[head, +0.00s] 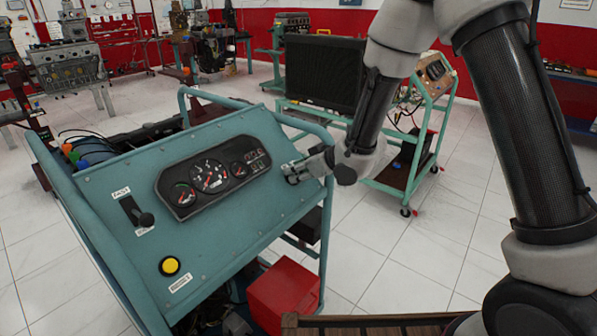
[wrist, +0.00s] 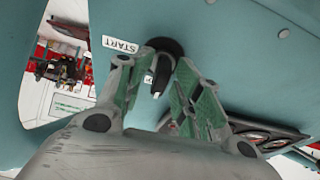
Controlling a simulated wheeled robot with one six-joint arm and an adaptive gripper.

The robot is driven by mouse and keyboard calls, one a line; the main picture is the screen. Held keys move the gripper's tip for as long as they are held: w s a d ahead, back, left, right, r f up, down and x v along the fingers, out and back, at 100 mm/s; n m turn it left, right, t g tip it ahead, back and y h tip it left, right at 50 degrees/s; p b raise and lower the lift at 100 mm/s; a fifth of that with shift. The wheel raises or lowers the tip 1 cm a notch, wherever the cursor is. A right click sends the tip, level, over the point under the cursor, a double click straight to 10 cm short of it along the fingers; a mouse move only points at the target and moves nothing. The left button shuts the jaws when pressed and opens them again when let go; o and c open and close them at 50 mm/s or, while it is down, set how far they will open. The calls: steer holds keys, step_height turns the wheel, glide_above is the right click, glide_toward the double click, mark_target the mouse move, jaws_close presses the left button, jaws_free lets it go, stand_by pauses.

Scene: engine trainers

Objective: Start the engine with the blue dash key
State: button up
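The teal dash panel (head: 225,145) of the engine trainer stands at the left in the head view. My gripper (head: 296,171) is at its right edge, beside the gauge cluster (head: 212,175). In the wrist view my gripper (wrist: 160,95) is open, with green-padded fingers apart. A black round switch (wrist: 165,46) with a dark, pale-tipped piece (wrist: 161,75), possibly the key, shows between and beyond the fingers. I cannot see blue on it or tell whether the fingers touch it. A START label (wrist: 120,45) is beside it. The switch cannot be made out near my gripper in the head view.
A black lever (head: 143,216) and a yellow button (head: 169,266) are on the panel's left part. A teal tube frame (head: 329,143) runs along its right side. A red box (head: 284,296) sits below. A teal cart (head: 428,130) stands behind my arm.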

steer(key=v, duration=0.7)
steer(key=shift+s+d+r, duration=0.1)
steer(key=shift+d, duration=0.05)
